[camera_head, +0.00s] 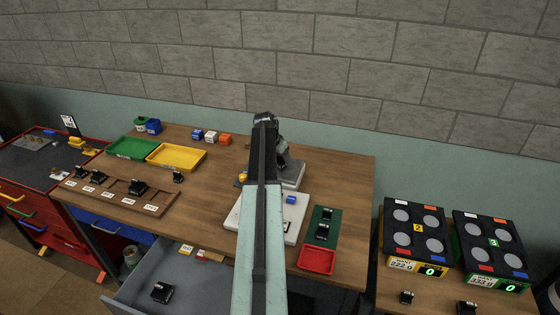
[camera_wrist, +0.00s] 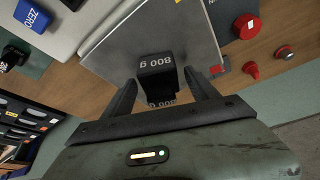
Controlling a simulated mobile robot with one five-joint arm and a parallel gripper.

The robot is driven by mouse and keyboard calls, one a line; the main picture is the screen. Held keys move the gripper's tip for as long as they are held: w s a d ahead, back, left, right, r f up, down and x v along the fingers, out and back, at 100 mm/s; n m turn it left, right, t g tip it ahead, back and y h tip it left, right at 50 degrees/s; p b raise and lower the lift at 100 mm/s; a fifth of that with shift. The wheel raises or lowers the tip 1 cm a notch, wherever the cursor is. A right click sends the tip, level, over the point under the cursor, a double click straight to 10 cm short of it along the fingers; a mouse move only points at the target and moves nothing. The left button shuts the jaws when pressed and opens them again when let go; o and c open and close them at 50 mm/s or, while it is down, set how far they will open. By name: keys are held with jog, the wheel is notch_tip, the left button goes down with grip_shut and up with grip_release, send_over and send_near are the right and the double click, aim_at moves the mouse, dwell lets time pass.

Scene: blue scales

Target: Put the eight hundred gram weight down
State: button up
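The eight hundred gram weight (camera_wrist: 157,78) is a black block marked 800 g, in the middle of the wrist view. It is over the bare grey metal plate (camera_wrist: 120,45) of a scale, and seems to rest on it. My gripper (camera_wrist: 160,79) has one black finger on each side of the weight. A narrow gap shows beside the weight, so the fingers look open around it. In the head view my gripper (camera_head: 268,120) is at the far end of my arm, over the back of the table, and my arm hides the weight.
A white scale (camera_head: 295,222) with a blue button stands nearer on the table. A green mat (camera_head: 321,222) with black weights and a red tray (camera_head: 317,261) are at its right. Yellow (camera_head: 176,156) and green (camera_head: 131,148) trays and a wooden weight rack (camera_head: 110,199) are left.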

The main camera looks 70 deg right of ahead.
jog(key=p+v, duration=1.1)
jog(key=v, duration=0.1)
jog(key=shift+r, duration=0.15)
